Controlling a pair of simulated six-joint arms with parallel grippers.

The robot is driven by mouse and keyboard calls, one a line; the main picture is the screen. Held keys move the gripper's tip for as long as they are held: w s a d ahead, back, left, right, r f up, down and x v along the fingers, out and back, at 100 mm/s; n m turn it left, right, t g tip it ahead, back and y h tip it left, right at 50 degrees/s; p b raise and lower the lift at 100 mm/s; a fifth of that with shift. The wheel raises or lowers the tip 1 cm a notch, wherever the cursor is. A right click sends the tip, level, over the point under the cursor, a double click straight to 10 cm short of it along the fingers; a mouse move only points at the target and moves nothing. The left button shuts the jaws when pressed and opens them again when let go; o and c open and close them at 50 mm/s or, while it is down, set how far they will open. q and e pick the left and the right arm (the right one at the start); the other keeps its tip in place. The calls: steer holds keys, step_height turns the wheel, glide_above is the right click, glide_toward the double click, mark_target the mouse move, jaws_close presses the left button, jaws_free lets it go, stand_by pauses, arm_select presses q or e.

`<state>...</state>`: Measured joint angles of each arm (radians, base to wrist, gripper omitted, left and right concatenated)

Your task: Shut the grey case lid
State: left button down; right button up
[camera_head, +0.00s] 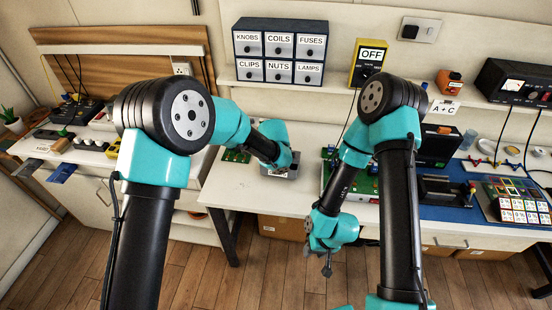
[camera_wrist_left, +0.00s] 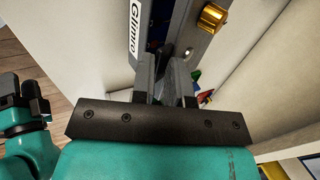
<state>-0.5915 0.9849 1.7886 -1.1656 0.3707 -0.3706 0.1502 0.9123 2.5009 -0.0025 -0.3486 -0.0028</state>
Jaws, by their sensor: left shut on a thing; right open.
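The grey case (camera_head: 281,174) sits on the white worktop, mostly hidden behind my left gripper (camera_head: 287,164). In the left wrist view the case shows close up, with a grey panel marked "Glimro" (camera_wrist_left: 135,24), a dark blue gap beside it and a gold knob (camera_wrist_left: 212,18) on another grey face. The left gripper's fingers (camera_wrist_left: 172,65) are shut on a grey part of the case; I cannot tell exactly which edge lies between them. My right gripper (camera_head: 328,267) is open and empty, pointing down in front of the table edge, away from the case.
A green circuit board (camera_head: 237,155) lies left of the case, with another green board to its right. A labelled drawer cabinet (camera_head: 281,51) and an OFF box (camera_head: 369,61) stand on the shelf behind. A blue mat (camera_head: 455,214) with devices lies at right.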

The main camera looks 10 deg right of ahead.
arm_select(q)
steer(key=shift+f, duration=0.1)
steer(key=c, duration=1.2)
jaws_free()
steer(key=shift+c, duration=0.2)
steer(key=shift+r, duration=0.2)
steer(key=v, duration=1.7)
steer(key=shift+r, duration=0.1)
